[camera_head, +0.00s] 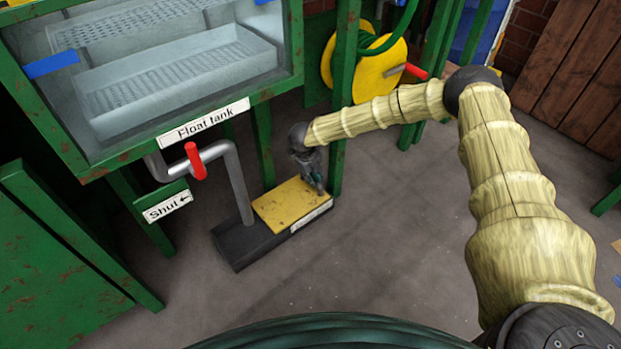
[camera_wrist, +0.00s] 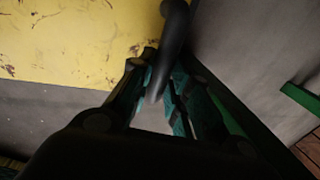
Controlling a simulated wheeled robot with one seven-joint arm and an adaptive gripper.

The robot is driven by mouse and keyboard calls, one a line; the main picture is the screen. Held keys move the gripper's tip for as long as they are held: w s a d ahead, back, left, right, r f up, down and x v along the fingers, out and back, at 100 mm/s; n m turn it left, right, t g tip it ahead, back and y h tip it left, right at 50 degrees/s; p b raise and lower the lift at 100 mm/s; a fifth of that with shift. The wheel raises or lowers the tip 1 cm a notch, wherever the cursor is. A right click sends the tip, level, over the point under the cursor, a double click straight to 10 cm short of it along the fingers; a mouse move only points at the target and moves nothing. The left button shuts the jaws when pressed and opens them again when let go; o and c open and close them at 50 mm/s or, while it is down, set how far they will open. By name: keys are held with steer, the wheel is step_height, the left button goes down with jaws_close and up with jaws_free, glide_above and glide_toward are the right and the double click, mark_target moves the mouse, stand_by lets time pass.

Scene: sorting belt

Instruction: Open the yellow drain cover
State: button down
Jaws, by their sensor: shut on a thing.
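The yellow drain cover (camera_head: 290,203) lies flat on a dark box on the floor, below the float tank. It looks closed. In the wrist view the cover (camera_wrist: 75,40) fills the upper left, with scuffs and chipped paint. A dark curved handle (camera_wrist: 173,45) stands at the cover's right edge and passes down between my fingers. My gripper (camera_head: 317,184) is at the right end of the cover. In the wrist view my gripper (camera_wrist: 165,100) is shut on the handle, with teal pads on both sides of it.
A grey pipe (camera_head: 240,180) with a red valve lever (camera_head: 195,161) enters the dark box (camera_head: 237,245) left of the cover. A green post (camera_head: 337,160) stands close behind my gripper. A yellow hose reel (camera_head: 375,75) is behind. The floor in front is clear.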

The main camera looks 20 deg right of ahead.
steer(key=c, duration=1.3)
jaws_free()
steer(key=shift+r, duration=0.1)
steer(key=r, duration=0.4)
steer(key=a+r, duration=0.1)
steer(key=r, duration=0.2)
steer(key=a+r, duration=0.1)
steer(key=r, duration=0.3)
steer(key=shift+s+a+r, duration=0.1)
steer(key=shift+s+r, duration=0.2)
steer(key=shift+s, duration=0.1)
